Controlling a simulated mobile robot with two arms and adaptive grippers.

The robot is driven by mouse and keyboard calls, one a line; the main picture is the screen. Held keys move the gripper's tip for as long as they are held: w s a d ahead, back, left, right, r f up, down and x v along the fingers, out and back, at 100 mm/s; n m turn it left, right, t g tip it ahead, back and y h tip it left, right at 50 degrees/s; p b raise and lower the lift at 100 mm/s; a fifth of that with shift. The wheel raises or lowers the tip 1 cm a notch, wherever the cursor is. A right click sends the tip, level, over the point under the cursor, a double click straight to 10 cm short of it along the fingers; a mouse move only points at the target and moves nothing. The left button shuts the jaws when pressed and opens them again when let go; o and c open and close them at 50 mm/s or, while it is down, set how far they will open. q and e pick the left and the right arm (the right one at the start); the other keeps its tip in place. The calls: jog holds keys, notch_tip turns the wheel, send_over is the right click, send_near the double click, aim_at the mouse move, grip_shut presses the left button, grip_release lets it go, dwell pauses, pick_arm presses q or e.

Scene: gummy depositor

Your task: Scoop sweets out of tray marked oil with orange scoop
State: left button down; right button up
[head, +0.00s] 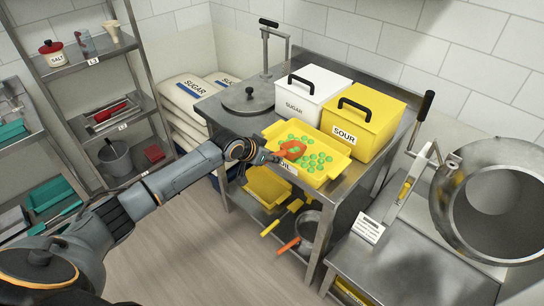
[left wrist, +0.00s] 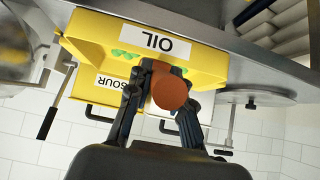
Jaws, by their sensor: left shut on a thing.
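The yellow tray (head: 318,180) marked OIL stands on the steel table and holds several green ring-shaped sweets (head: 315,161). Its label also shows upside down in the left wrist view (left wrist: 160,42). My left gripper (head: 270,158) is at the tray's front-left edge, shut on the orange scoop (head: 293,149). The scoop's head is over the left part of the tray, among or just above the sweets; I cannot tell whether it touches them. In the left wrist view the scoop (left wrist: 170,91) shows between the fingers (left wrist: 157,78). My right gripper is not in view.
A yellow SOUR box (head: 367,115) and a white SUGAR box (head: 302,105) stand behind the tray. A round metal lid (head: 248,97) lies to the left. A shelf below holds a yellow tray (head: 267,187) and a pan (head: 308,228). A steel drum (head: 490,200) stands right.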

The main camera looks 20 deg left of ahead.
pick_arm(q)
jog(key=shift+s+a+f+p, duration=0.1)
jog(key=shift+s+f+p, duration=0.25)
jog(key=shift+s+p, duration=0.15)
jog(key=shift+t+h, duration=0.3)
jog(key=shift+t, duration=0.6)
jog(key=r+p, duration=0.1)
jog(key=r, duration=0.1)
jog(key=r+p, duration=0.1)
jog(key=r, duration=0.2)
jog(key=r+p, duration=0.2)
jog(key=shift+s+a+r, duration=0.15)
jog(key=shift+s+a, duration=0.1)
jog(key=shift+s, duration=0.15)
jog(key=shift+s+a+r+t+p, duration=0.15)
jog(key=shift+r+t+p, duration=0.25)
jog(key=shift+r, duration=0.55)
jog(key=c, duration=2)
grip_release()
jog(key=shift+c, duration=0.2)
grip_shut()
